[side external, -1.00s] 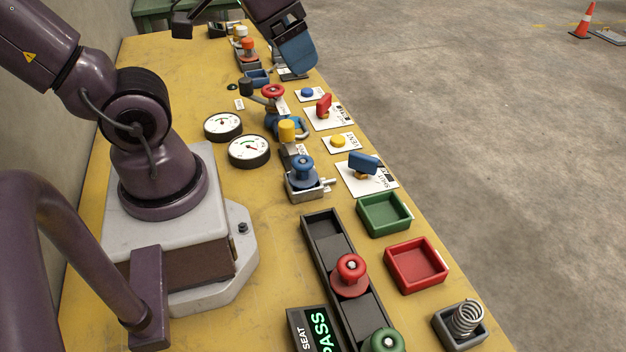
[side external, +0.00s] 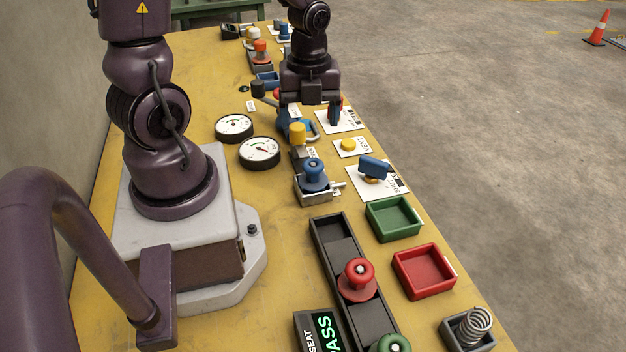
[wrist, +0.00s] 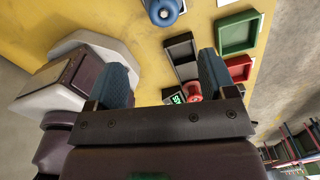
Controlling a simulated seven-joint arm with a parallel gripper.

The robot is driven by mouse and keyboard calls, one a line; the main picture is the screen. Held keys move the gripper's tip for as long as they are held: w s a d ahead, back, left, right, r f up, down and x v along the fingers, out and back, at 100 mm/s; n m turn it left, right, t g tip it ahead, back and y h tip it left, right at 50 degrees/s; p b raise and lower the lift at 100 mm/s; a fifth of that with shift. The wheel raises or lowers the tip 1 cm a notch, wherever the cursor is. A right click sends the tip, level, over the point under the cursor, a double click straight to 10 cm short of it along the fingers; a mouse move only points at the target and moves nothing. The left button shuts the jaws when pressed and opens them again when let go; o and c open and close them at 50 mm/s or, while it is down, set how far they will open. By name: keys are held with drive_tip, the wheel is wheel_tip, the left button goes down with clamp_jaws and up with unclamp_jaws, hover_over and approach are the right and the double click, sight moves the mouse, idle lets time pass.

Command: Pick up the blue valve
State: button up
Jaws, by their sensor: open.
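A blue flanged spool-shaped valve (side external: 313,172) stands upright in a small metal holder in the middle of the table. Its blue round top also shows at the upper edge of the wrist view (wrist: 163,12). A different blue part, a lever handle (side external: 375,167), sits on a white card to its right. My gripper (side external: 310,112) points down farther back along the table, behind the spool and apart from it. In the wrist view its two blue fingers (wrist: 164,75) are wide apart with nothing held between them. The fingertips are partly hidden in the side view.
A yellow-topped part (side external: 298,133) stands between my gripper and the spool. Two gauges (side external: 259,152) lie to the left. A green tray (side external: 393,218), a red tray (side external: 424,271) and a dark rack with a red spool (side external: 358,279) are nearer.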

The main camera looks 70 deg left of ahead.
hover_over(313, 164)
drive_tip(key=shift+m, duration=0.3)
drive_tip(key=f, duration=0.6)
drive_tip(key=shift+s+d+f, duration=0.1)
drive_tip(key=shift+s+f, duration=0.15)
drive_tip(key=shift+s, duration=0.05)
drive_tip(key=shift+w+f, duration=0.15)
drive_tip(key=shift+f, duration=1.5)
drive_tip(key=shift+w+f, duration=0.15)
drive_tip(key=shift+f, duration=1.45)
drive_tip(key=shift+c, duration=0.2)
drive_tip(key=c, duration=1.2)
drive_tip(key=shift+r, duration=0.15)
